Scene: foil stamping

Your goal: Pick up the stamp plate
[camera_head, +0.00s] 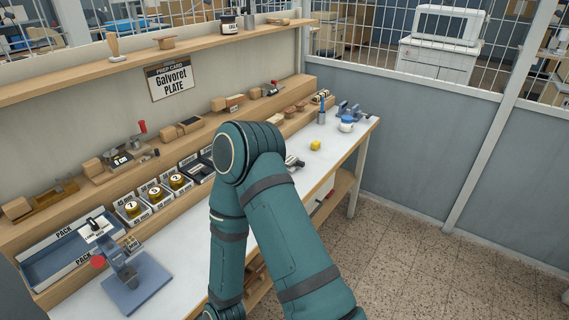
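I cannot tell for sure which object is the stamp plate. A sign (171,78) on the back board reads "Galvoret PLATE". Several small wooden and metal pieces stand on the long low shelf, among them a block with a dark red face (234,101) and a wooden block with a dark part (181,129). My teal arm crosses the middle of the view and covers part of the bench. Neither of my grippers shows.
A blue press (125,270) stands at the bench's front left, beside a blue tray (53,262) marked PACK. White bins hold gold rolls (132,208). A yellow block (315,146) and a blue vise (350,112) are at the right end. The white benchtop (335,160) has free patches.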

